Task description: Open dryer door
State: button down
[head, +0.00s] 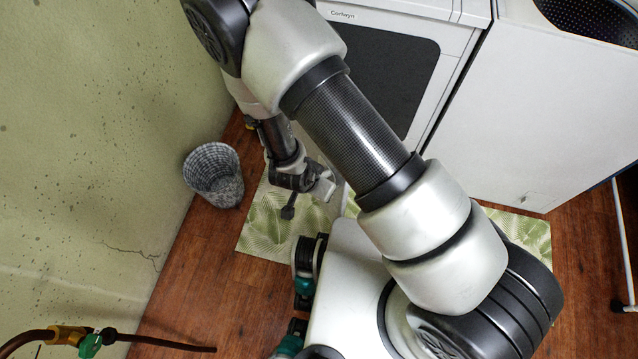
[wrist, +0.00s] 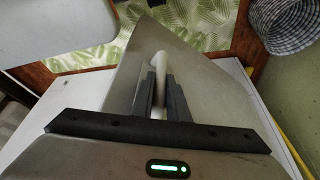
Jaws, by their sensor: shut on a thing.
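The white dryer (head: 400,20) stands at the top middle of the head view, with a dark panel (head: 400,75) on its front. My arm crosses in front of it and hides much of the lower front. My gripper (head: 322,187) hangs low at the dryer's left side, near the floor. In the wrist view, my gripper (wrist: 160,100) has its two dark fingers close together on a pale, rounded handle (wrist: 159,62). A grey-white panel surrounds the fingers there. How far the door stands open, I cannot tell.
A grey woven basket (head: 214,178) stands by the green wall, left of my gripper. A green patterned mat (head: 270,215) lies on the wooden floor. Another white appliance (head: 540,110) stands to the right. A pipe with a green valve (head: 90,343) is at lower left.

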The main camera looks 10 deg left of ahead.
jog(key=shift+a, duration=0.1)
dwell(0.3)
jog(key=c, duration=1.7)
grip_release()
jog(key=shift+r, duration=0.1)
jog(key=p+v, duration=0.5)
jog(key=v, duration=0.7)
